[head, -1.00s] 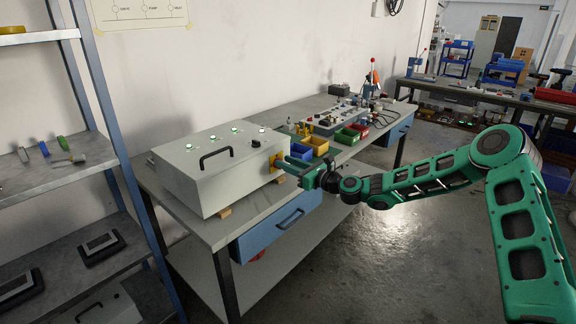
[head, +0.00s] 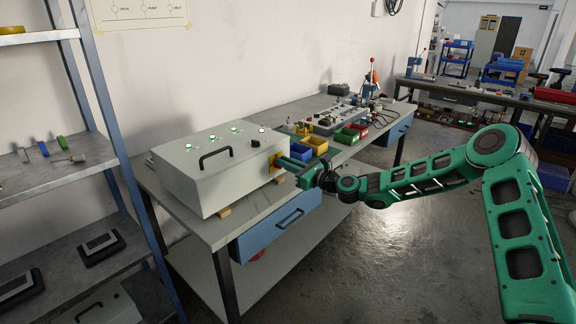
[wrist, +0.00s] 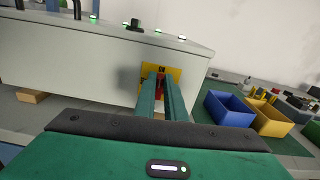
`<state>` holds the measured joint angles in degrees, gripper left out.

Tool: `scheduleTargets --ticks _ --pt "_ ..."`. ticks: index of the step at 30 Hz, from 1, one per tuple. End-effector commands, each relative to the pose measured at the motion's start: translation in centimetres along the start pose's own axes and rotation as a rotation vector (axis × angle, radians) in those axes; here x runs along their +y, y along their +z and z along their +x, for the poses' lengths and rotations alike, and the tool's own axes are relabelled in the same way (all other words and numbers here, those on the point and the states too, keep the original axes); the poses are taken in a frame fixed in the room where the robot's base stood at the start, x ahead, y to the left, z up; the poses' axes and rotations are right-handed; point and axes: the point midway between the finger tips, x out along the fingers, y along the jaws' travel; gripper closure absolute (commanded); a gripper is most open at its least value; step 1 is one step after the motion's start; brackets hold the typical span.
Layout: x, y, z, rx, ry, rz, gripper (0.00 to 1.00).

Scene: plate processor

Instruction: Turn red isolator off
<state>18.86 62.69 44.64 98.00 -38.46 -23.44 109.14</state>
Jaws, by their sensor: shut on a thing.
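The red isolator (wrist: 160,83) is a red handle on a yellow plate (wrist: 151,70) on the end face of the grey box (head: 213,177). In the wrist view my gripper (wrist: 161,80) has its two green fingers around the red handle, one on each side, shut on it. The fingers hide most of the handle. In the head view my gripper (head: 287,163) reaches the box's right end from the right, and the red handle cannot be made out there. Several green lights (head: 261,130) glow on the box top.
A black knob (head: 255,143) and a black carry handle (head: 216,157) are on the box top. Blue (wrist: 229,108) and yellow (wrist: 267,117) bins stand to the right of my fingers. Shelves (head: 50,165) stand at the left. The floor in front of the bench is clear.

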Motion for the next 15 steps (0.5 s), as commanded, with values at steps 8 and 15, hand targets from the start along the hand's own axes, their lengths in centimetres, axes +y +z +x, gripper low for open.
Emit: scheduleTargets --ticks 8,15 --pt "0.31 0.09 0.13 -0.001 -0.002 -0.200 1.00" --pt "0.82 0.05 0.19 -0.003 -0.001 -0.427 1.00"
